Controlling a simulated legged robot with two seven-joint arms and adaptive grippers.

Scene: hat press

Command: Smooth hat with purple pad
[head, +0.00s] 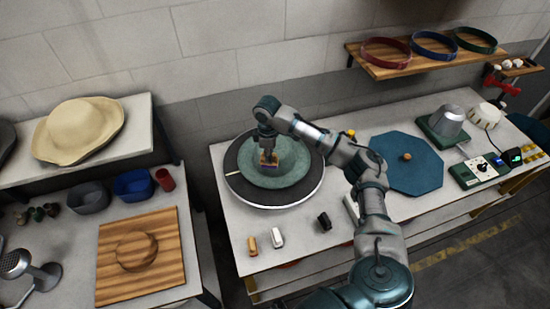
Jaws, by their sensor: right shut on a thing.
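A grey-green hat (290,177) with a wide round brim lies on a dark round turntable (238,187) with a pale rim, on the middle table. My right gripper (268,151) reaches down over the middle of the hat. It is shut on the purple pad (268,165), a small block with a wooden-coloured upper part and a purple lower edge. The pad is at the hat's crown; I cannot tell whether it touches. My gripper and forearm hide part of the crown. My left gripper is not in view.
Several small blocks, including a white one (277,238) and a black one (324,221), lie in front of the turntable. A blue octagonal board (420,172) lies to the right. A cream hat (78,129) sits on the left shelf.

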